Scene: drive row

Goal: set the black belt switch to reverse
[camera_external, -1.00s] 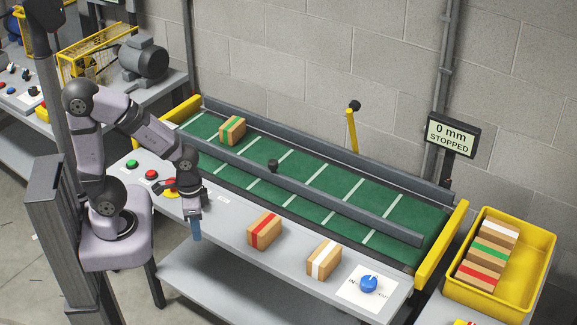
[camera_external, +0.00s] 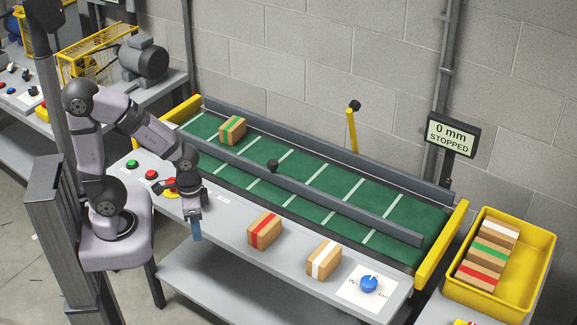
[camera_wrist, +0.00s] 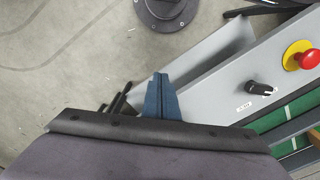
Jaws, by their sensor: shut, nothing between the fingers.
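The black belt switch (camera_wrist: 262,88) is a small dark knob on the grey panel in the wrist view, right of my gripper, its pointer angled to the right. Small labels lie beside it, too small to read. In the external view my wrist appears to hide the switch. My gripper (camera_external: 196,230) points down at the front edge of the grey bench, with its blue fingers shut and empty. The fingers also show in the wrist view (camera_wrist: 161,98), apart from the switch and off the panel's edge.
A red stop button (camera_wrist: 309,59) on a yellow base sits near the switch. Green (camera_external: 132,164) and red (camera_external: 151,175) buttons are farther left. A red-striped box (camera_external: 265,231) and a white-striped box (camera_external: 324,260) stand right of my gripper. The display (camera_external: 452,134) reads 0 mm STOPPED.

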